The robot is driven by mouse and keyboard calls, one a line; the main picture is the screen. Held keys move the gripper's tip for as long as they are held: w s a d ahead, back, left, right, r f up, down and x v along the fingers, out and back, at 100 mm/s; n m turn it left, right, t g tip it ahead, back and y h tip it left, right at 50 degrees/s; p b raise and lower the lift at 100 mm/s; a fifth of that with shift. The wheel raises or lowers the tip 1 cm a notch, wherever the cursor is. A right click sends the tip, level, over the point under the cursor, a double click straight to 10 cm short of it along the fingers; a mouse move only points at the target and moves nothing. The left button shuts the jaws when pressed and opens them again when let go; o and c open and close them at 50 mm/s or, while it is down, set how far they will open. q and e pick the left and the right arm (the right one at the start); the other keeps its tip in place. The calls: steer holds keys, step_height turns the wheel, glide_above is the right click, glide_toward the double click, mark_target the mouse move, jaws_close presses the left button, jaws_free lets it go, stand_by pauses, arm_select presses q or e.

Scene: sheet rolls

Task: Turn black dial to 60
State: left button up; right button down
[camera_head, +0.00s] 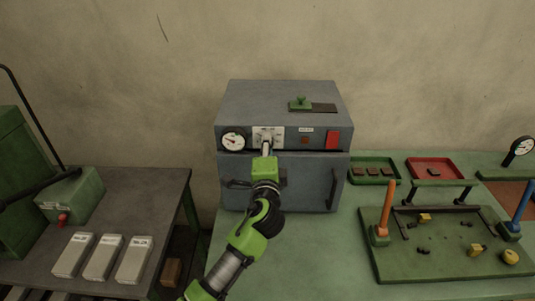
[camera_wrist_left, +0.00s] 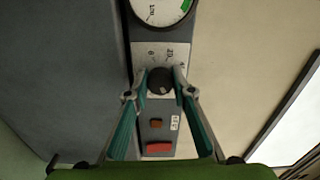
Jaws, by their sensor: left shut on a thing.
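The black dial (camera_wrist_left: 160,82) sits on a white scale plate (camera_head: 268,132) on the front panel of a grey oven-like box (camera_head: 240,172). In the left wrist view, the scale shows a 0 and a 20; the rest is hidden or too small to read. My left gripper (camera_wrist_left: 160,84) is shut on the dial, one finger on each side. In the head view, this gripper (camera_head: 266,147) reaches up to the panel and covers the dial. The dial's exact setting cannot be read. My right gripper is not in view.
A round gauge (camera_head: 233,140) is left of the scale plate, and a red switch (camera_head: 332,140) is to its right. A door handle (camera_head: 335,187) stands out below. A green board (camera_head: 450,260) with upright handles is at right. Grey blocks (camera_head: 104,257) lie on the left table.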

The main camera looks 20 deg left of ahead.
arm_select(q)
steer(key=shift+f+n+b, duration=0.15)
steer(key=shift+n+b, duration=2.1)
steer(key=shift+n, duration=1.15)
steer(key=o, duration=1.1)
steer(key=shift+o, duration=0.2)
step_height(320, 180, up, 10)
